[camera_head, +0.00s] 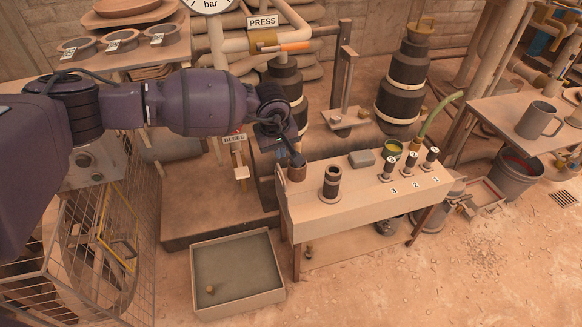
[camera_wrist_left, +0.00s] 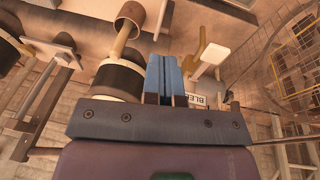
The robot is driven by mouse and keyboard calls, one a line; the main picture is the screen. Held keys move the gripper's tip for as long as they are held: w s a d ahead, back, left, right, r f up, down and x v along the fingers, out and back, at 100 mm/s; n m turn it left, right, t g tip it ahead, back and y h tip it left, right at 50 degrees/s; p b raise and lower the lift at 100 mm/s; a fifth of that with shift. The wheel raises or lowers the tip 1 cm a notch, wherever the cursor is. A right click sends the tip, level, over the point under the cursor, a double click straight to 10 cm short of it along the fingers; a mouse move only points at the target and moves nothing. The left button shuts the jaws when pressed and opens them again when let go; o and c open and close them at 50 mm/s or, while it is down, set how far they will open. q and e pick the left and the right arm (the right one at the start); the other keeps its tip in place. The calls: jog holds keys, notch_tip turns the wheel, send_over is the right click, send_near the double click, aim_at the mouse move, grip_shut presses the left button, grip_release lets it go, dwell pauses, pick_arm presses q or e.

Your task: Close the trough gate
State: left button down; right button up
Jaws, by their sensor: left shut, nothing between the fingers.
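No part is labelled as the trough gate, and I cannot tell for certain which it is. A wooden upright with a flat crosspiece (camera_head: 347,119) stands behind the bench and may belong to it. My left gripper (camera_head: 296,158) reaches in from the left, beside the bench's left end, close to a brown cylinder (camera_head: 297,172). I cannot tell whether they touch. In the left wrist view its blue fingers (camera_wrist_left: 166,76) are together and empty. A pale lever (camera_wrist_left: 211,58) shows just right of the fingers there, above a BLEED label. My right gripper is not in view.
A shallow tray (camera_head: 238,308) lies on the floor in front. A wire cage with a yellow-framed door (camera_head: 120,240) stands at left. A table (camera_head: 500,121) with a mug is at right.

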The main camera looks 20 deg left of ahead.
pick_arm(q)
jog(key=w+a+r+y, duration=0.1)
jog(key=w+a, duration=0.1)
jog(key=b, duration=0.5)
send_near(280, 171)
jog(key=shift+m+t, duration=0.3)
jog(key=x, duration=0.6)
jog(key=shift+s+f, duration=0.25)
jog(key=shift+f, duration=0.15)
jog(key=shift+w+f, duration=0.1)
jog(key=shift+f, duration=0.05)
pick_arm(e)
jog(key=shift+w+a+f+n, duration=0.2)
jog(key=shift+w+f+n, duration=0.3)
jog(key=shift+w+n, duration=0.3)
